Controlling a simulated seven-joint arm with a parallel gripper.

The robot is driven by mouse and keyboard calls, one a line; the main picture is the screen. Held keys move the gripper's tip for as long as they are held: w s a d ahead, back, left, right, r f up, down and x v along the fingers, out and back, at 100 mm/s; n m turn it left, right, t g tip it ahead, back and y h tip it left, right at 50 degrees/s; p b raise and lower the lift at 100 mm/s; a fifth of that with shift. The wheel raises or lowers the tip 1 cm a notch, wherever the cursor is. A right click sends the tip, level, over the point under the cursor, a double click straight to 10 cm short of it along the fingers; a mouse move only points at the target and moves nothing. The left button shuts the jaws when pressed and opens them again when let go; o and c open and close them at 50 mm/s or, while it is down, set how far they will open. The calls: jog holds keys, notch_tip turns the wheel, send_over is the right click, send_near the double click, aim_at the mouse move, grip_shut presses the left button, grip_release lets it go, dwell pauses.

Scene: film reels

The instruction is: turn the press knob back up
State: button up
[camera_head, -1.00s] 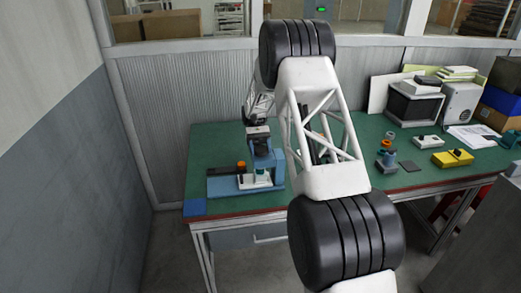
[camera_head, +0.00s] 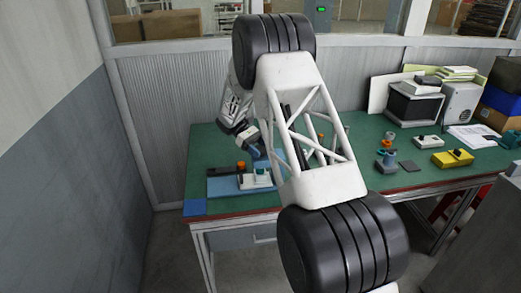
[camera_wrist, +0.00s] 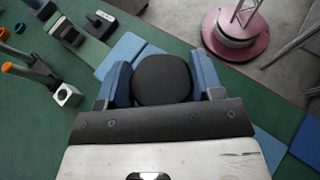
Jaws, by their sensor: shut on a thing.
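The press knob (camera_wrist: 163,78) is black and rounded in the wrist view. My gripper (camera_wrist: 163,76) is shut on it, with one blue finger on each side. In the head view my wrist leans in from the upper left, and my gripper (camera_head: 255,148) is at the top of the blue press (camera_head: 280,160). My arm hides much of the press there. Its long blue base (camera_head: 222,187) lies on the table and carries a small white fixture (camera_head: 256,181) and an orange-topped piece (camera_head: 241,167).
The green table (camera_head: 205,150) holds a yellow box (camera_head: 452,158), a dark-blue stand with an orange ring (camera_head: 386,158) and a white switch box (camera_head: 428,141) on the right. A blue pad (camera_head: 195,207) lies at the front left corner. A partition wall (camera_head: 170,100) stands behind.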

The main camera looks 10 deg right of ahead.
jog(key=shift+n+t+h, duration=0.4)
jog(key=shift+n+h, duration=0.1)
jog(key=o, duration=0.9)
jog(key=shift+v, duration=3.9)
jog(key=shift+r, duration=0.15)
